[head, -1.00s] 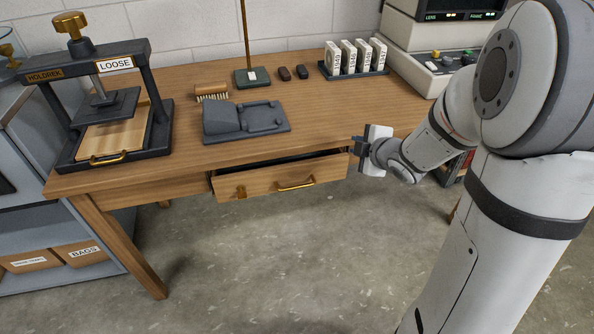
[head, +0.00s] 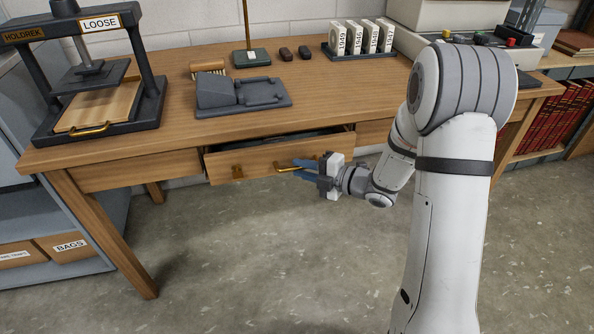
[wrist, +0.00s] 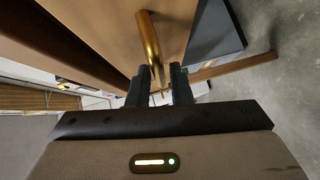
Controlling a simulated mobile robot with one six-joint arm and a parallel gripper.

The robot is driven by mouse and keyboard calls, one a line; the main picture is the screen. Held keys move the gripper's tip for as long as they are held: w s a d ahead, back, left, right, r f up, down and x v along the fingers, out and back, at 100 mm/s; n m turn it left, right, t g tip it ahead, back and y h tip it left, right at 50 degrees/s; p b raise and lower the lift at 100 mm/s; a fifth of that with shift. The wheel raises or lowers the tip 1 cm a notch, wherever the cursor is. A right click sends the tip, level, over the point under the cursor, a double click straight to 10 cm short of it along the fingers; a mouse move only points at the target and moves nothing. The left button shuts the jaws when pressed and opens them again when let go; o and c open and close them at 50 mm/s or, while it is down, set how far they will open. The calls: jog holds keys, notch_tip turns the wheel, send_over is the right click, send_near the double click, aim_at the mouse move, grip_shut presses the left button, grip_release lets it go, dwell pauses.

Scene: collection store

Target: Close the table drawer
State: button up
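The table drawer (head: 255,164) is partly open in the head view. Its wooden front stands out from the table (head: 120,172), and a dark gap shows above it. A brass bar handle (head: 284,169) is on its front, right of a small brass plate (head: 237,171). My gripper (head: 303,169) is at the handle's right part, its two blue fingers apart, one above the other. In the wrist view the handle (wrist: 151,45) runs down towards the gap between my dark fingertips (wrist: 160,82). Whether they touch it I cannot tell.
On the tabletop are a press (head: 90,80), a dark grey cradle (head: 240,93), a brush (head: 208,68) and a rack of numbered cards (head: 350,52). Shelves stand left and right. Clear concrete floor (head: 260,255) lies before the drawer.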

jog(key=shift+w+a+f, duration=0.1)
jog(key=shift+w+a, duration=0.2)
jog(key=shift+a, duration=0.25)
grip_shut()
